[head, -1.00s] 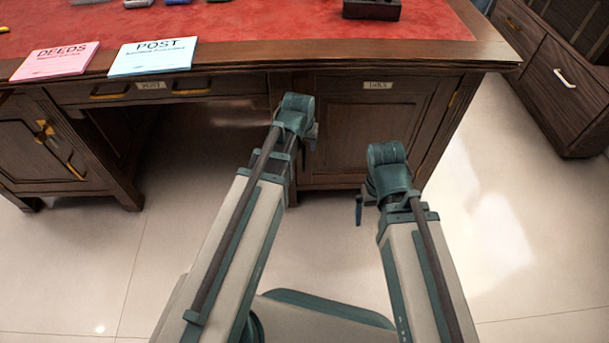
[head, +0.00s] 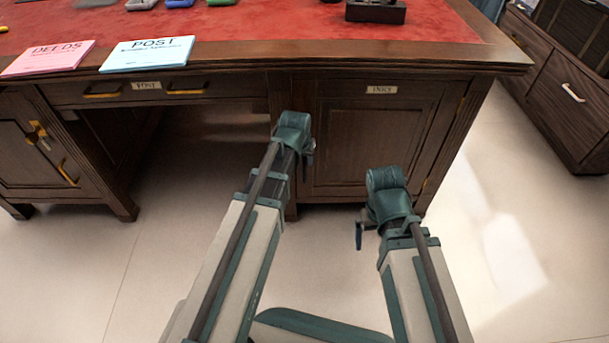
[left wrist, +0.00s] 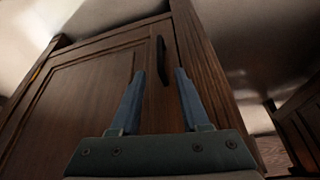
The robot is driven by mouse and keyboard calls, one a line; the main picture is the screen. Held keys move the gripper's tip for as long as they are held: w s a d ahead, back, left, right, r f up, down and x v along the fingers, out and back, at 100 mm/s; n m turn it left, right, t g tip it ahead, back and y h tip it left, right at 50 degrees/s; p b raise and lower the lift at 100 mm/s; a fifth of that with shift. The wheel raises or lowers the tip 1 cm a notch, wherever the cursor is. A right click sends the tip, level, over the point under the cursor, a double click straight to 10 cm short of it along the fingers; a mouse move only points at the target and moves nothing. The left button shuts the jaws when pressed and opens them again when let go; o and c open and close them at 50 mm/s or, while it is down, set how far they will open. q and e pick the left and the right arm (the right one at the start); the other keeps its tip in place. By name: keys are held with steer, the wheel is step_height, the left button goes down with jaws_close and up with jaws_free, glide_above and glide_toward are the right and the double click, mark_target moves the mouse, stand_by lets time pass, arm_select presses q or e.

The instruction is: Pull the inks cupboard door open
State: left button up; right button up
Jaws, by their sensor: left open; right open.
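The inks cupboard door (head: 370,140) is the dark wooden panelled door in the desk's right pedestal, under a small label plate (head: 381,89). It looks shut. In the left wrist view the door (left wrist: 85,95) shows with a dark upright handle (left wrist: 161,60) near its right edge. My left gripper (head: 305,150) is in front of the door's left edge in the head view, hiding the handle there. Its two fingers (left wrist: 160,72) are open, and the handle appears between and just beyond the tips, not clamped. My right gripper (head: 362,232) is open, low in front of the door, its fingers mostly hidden.
The desk top (head: 250,35) carries a pink DEEDS pad (head: 47,58) and a blue POST pad (head: 148,54). A dark drawer cabinet (head: 560,85) stands at the right. Bare floor (head: 480,240) lies between it and the desk.

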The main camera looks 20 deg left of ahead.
mark_target(304, 168)
arm_select(q)
steer(key=b+x, duration=0.7)
steer(key=x, duration=0.2)
steer(key=shift+f, duration=0.15)
jaws_close()
stand_by(1.1)
